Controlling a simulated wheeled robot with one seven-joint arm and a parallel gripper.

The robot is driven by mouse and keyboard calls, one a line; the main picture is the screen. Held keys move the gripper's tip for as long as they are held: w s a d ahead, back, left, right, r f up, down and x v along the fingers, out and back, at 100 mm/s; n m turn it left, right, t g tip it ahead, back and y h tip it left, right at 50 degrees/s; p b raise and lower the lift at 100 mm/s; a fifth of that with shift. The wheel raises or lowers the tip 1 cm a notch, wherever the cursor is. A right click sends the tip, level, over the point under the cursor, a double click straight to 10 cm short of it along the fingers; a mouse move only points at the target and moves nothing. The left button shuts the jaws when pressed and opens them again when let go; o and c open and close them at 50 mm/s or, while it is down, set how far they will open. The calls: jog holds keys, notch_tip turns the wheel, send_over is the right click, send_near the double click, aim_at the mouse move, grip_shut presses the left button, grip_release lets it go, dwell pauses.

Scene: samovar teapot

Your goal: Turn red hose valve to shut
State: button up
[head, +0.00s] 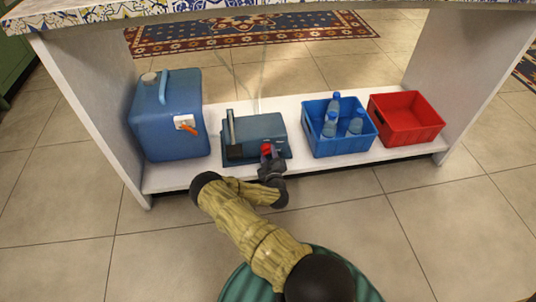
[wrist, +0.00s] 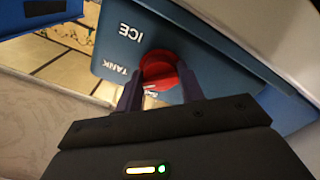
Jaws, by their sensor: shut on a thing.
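The red valve (wrist: 160,72) is a round red knob on the front of a blue machine (head: 262,130) that stands on the low white shelf. In the wrist view the panel beside the knob reads "ICE" and "TANK". My gripper (wrist: 160,98) is shut on the red knob, with one dark finger on each side of it. A pale mark shows on the knob's lower part. In the head view the red knob (head: 266,150) shows just beyond my gripper (head: 270,163); the fingertips are small there and partly hidden.
A blue jug (head: 168,115) with an orange tap stands left of the machine. A blue crate (head: 338,142) with bottles and a red crate (head: 405,118) stand to its right. White shelf sides close both ends, and a tiled tabletop (head: 230,12) hangs above.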

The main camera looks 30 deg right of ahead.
jog(key=n, duration=0.5)
jog(key=shift+p, duration=0.3)
jog(key=n, duration=0.5)
jog(key=o, duration=1)
jog(key=shift+s, duration=0.1)
